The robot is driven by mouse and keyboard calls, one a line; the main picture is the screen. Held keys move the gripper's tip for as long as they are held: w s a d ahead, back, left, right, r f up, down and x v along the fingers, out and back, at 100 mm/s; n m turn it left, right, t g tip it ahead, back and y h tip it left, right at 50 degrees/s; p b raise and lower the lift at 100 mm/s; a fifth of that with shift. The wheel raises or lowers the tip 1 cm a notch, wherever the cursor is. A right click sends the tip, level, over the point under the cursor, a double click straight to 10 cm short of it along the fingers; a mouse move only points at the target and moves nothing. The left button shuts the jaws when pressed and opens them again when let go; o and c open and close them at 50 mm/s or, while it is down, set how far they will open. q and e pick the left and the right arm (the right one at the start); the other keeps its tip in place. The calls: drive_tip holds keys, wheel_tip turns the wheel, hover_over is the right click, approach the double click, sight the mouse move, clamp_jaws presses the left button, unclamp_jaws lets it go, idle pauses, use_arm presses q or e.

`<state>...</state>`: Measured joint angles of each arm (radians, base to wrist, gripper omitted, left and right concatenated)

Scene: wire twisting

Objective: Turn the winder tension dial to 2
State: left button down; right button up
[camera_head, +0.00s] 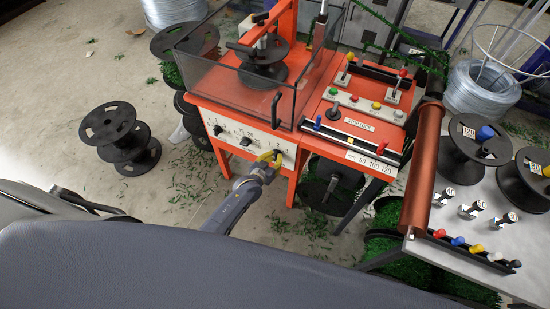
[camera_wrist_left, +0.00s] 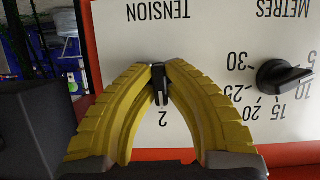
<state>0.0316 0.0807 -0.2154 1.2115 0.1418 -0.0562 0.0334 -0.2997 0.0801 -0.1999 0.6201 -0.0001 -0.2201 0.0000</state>
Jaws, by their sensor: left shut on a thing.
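The winder's white front panel (camera_head: 232,127) carries a row of black dials. In the left wrist view, upside down, the black tension dial (camera_wrist_left: 158,85) sits above the numeral 2, with the word TENSION (camera_wrist_left: 161,11) at the top. The narrow grip of the dial runs up and down in that view, one end toward the 2. My left gripper (camera_head: 270,160), with yellow fingers, is at the right end of the panel. In the wrist view its fingertips (camera_wrist_left: 158,71) are closed on the dial, hiding its sides and any other numerals. My right gripper is not in view.
The metres dial (camera_wrist_left: 285,77) is beside the tension dial. The orange winder (camera_head: 310,70) has a clear guard (camera_head: 235,75) above the panel. A side table (camera_head: 480,240) with spools and coloured pegs stands at the right. Black spools (camera_head: 118,138) stand on the floor at the left.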

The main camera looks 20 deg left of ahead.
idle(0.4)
use_arm(q)
drive_tip(key=c, duration=1.4)
unclamp_jaws()
drive_tip(key=shift+c, duration=0.2)
drive_tip(key=shift+s+y, duration=0.1)
drive_tip(key=shift+y, duration=0.2)
drive_tip(key=v, duration=1.2)
drive_tip(key=shift+a, duration=0.1)
